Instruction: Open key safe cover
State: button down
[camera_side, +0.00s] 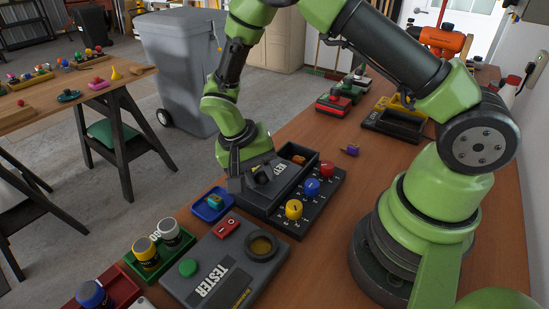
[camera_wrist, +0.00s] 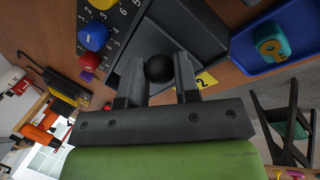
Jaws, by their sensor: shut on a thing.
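The key safe is a dark grey box (camera_side: 262,207) with a cover lettered KEY (camera_side: 281,169), on the wooden bench in the side view. The far end of the box is uncovered, and an orange-brown thing (camera_side: 299,159) shows there. A round black knob (camera_wrist: 159,68) sits between my fingers in the wrist view. My gripper (camera_wrist: 160,78) is shut on this knob, with one finger on each side.
A numbered panel (camera_side: 312,207) with red, blue and yellow knobs adjoins the safe. A blue tray (camera_side: 208,215) with a teal key block (camera_side: 215,202) is close at left. A tester (camera_side: 222,264) and a green tray (camera_side: 150,270) are in front. Black and yellow bins (camera_side: 393,125) stand behind.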

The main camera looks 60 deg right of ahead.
jog(key=a, duration=0.4)
jog(key=c, duration=1.1)
grip_release()
jog(key=v, duration=1)
